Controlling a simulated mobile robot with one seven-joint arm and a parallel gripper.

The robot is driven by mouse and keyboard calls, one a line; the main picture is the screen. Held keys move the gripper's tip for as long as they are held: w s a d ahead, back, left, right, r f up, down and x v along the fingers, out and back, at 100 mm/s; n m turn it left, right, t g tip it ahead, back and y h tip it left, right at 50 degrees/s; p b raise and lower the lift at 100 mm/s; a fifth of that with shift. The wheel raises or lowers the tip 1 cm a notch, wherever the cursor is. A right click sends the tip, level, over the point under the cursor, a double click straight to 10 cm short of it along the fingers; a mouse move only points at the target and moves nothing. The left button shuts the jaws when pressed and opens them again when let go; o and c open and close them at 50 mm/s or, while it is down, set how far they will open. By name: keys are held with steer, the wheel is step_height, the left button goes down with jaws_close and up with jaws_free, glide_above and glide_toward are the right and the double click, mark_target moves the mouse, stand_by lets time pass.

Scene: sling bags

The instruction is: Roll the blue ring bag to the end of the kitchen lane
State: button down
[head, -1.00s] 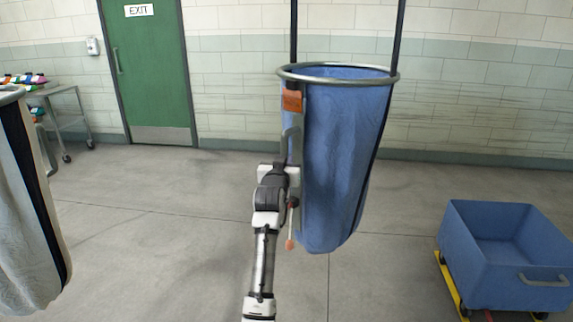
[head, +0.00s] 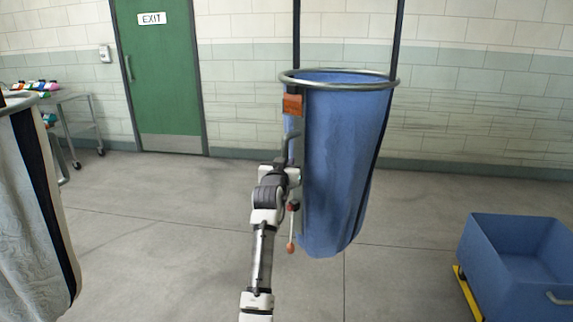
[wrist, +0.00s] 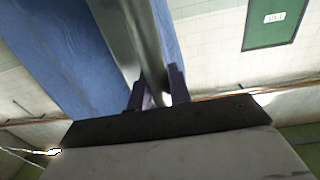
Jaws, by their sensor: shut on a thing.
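The blue ring bag (head: 340,170) hangs by dark straps from its metal ring in the middle of the head view, its bottom above the floor. An orange-brown tag (head: 292,104) sits below the ring on its left side. A grey handle (head: 291,145) runs down the bag's left side. My gripper (head: 288,160) is at the lower part of this handle. In the wrist view, my gripper's fingers (wrist: 158,90) are closed around the metal handle bar (wrist: 138,40), with the blue cloth (wrist: 70,60) behind it. A cord with a red-and-orange end (head: 292,228) hangs beside the bag.
A pale bag with a dark stripe (head: 35,210) hangs at the left edge. A blue tub on a yellow dolly (head: 510,265) stands at the right. A cart (head: 82,125) stands by the back wall, left of the green door (head: 160,75). The floor between is clear.

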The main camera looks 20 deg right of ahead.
steer(key=shift+w+a+r, duration=0.15)
steer(key=shift+w+a, duration=0.15)
steer(key=shift+a, duration=0.4)
steer(key=c, duration=1.3)
jaws_free()
steer(key=shift+w+a, duration=0.15)
steer(key=shift+c, duration=0.2)
steer(key=shift+f, duration=0.2)
steer(key=b+v, duration=0.3)
steer(key=v, duration=1.1)
steer(key=shift+d, duration=0.35)
